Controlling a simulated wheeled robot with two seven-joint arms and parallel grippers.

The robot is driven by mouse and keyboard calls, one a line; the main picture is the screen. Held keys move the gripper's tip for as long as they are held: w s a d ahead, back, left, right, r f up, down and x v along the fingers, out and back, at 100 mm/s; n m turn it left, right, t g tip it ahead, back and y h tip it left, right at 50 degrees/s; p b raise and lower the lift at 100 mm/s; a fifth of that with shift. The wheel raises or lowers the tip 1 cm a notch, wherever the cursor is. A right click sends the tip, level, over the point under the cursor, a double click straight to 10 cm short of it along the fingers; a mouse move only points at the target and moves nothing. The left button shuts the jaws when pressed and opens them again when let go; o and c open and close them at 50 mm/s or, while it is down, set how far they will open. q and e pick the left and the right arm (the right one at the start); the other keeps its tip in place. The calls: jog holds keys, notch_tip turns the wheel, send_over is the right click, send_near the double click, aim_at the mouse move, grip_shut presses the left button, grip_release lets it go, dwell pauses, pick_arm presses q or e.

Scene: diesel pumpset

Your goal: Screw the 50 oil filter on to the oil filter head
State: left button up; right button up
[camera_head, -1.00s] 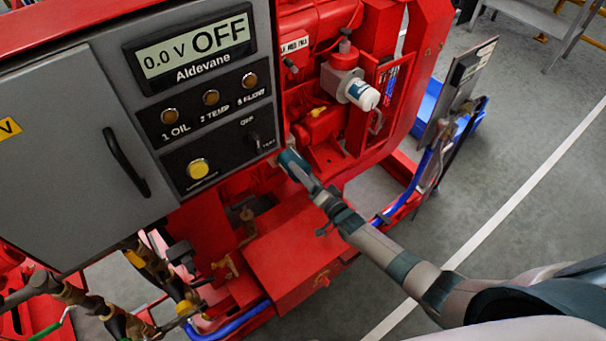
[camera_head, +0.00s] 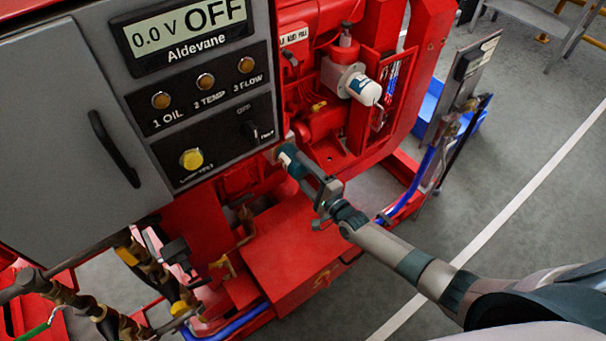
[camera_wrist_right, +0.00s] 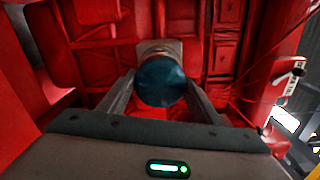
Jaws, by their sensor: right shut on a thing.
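The oil filter (camera_head: 289,160) is a small teal-blue cylinder at the side of the red engine, just right of the grey control panel. In the right wrist view its round teal end (camera_wrist_right: 161,81) faces me between the two fingers. My right gripper (camera_head: 306,176) is shut on it; the fingers also show on both sides of it in the wrist view (camera_wrist_right: 161,92). A pale grey-beige block, seemingly the oil filter head (camera_wrist_right: 158,47), lies directly behind the filter. The filter lines up with it, but I cannot tell how far they are joined. My left gripper is not in view.
The control panel (camera_head: 205,100) stands close to the left of the filter. A white filter (camera_head: 362,88) with a blue label sticks out above right. A red box (camera_head: 295,245) lies below my arm. Open grey floor (camera_head: 545,215) is to the right.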

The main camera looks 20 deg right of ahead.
jog(key=shift+a+r+m, duration=0.25)
jog(key=shift+a+m, duration=0.05)
jog(key=shift+m, duration=0.2)
jog(key=shift+f+m+b, duration=0.15)
jog(key=shift+m+b, duration=0.45)
jog(key=shift+m, duration=0.1)
jog(key=m+b, duration=0.3)
jog(key=m, duration=0.1)
jog(key=shift+f+m, duration=0.15)
jog(key=shift+m, duration=0.15)
jog(key=shift+r+m+b, duration=0.2)
jog(key=shift+m+b, duration=0.65)
jog(key=shift+m, duration=0.35)
jog(key=shift+r+m, duration=0.15)
jog(key=shift+m, duration=0.15)
